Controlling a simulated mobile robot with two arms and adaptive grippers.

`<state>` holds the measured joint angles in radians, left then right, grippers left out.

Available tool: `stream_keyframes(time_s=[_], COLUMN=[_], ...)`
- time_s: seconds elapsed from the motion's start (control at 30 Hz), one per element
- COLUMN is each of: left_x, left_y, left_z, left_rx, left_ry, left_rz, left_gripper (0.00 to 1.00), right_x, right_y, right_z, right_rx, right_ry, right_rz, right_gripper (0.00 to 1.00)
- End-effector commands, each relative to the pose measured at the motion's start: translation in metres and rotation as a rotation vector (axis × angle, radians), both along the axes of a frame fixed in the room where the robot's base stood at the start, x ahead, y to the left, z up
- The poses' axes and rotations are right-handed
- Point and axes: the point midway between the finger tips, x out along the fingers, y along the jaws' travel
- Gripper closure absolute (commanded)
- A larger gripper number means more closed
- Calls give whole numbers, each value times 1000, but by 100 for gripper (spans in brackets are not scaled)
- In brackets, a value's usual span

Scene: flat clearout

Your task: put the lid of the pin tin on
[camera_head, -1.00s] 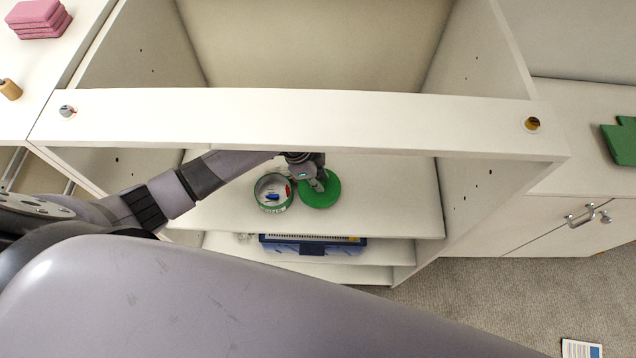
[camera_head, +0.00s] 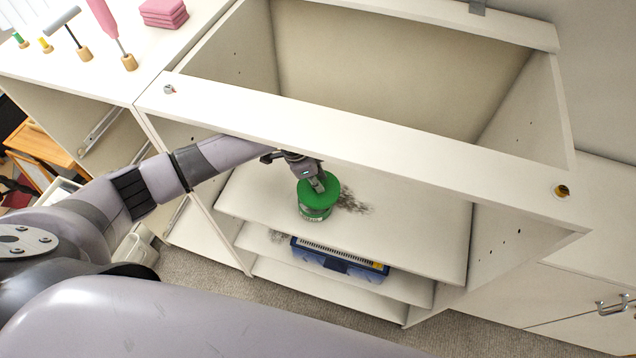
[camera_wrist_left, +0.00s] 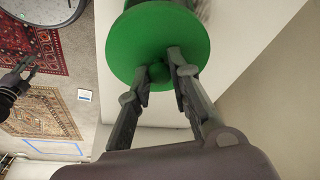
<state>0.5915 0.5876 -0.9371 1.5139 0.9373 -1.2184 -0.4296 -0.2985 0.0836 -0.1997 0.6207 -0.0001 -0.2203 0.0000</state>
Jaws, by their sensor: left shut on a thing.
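The pin tin (camera_head: 315,214) stands on the upper shelf board of the open cabinet in the head view. Its green round lid (camera_head: 322,201) is over its top and hides the pins inside. I cannot tell whether the lid is fully seated or slightly above the rim. My left gripper (camera_head: 318,184) is above the lid, shut on its knob. In the left wrist view, the two fingers (camera_wrist_left: 161,72) close on the small green knob of the lid (camera_wrist_left: 135,45). A dark part at that view's left edge looks like my right gripper (camera_wrist_left: 22,75); its jaw state is unclear.
A dark smudge (camera_head: 353,203) lies on the shelf right of the tin. A blue case (camera_head: 338,259) sits on a lower shelf. The cabinet's front top rail (camera_head: 370,130) crosses above my left arm. Pink blocks (camera_head: 163,12) lie on the left counter. The shelf's right part is clear.

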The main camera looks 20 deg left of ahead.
Motion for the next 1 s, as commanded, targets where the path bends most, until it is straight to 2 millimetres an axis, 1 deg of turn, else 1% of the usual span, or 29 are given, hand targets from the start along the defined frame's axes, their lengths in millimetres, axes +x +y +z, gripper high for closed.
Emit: stream_keyframes(time_s=[0.03,0.33,0.47,0.63,1.0], left_x=[3,5,4,4,4], left_y=[2,3,3,3,3], left_z=[3,0,0,2,-32], left_rx=[0,2,1,0,0], left_ry=[-3,-4,-3,-1,0], left_rz=[7,14,14,14,13], left_gripper=[100,100,100,100,100], right_x=[0,0,-1,-1,-3], right_y=[-2,-2,2,8,8], right_z=[4,3,4,10,-10], right_rx=[-2,-2,2,10,9], right_ry=[1,1,0,1,3], right_rz=[1,1,-1,-3,-2], right_gripper=[68,68,68,68,68])
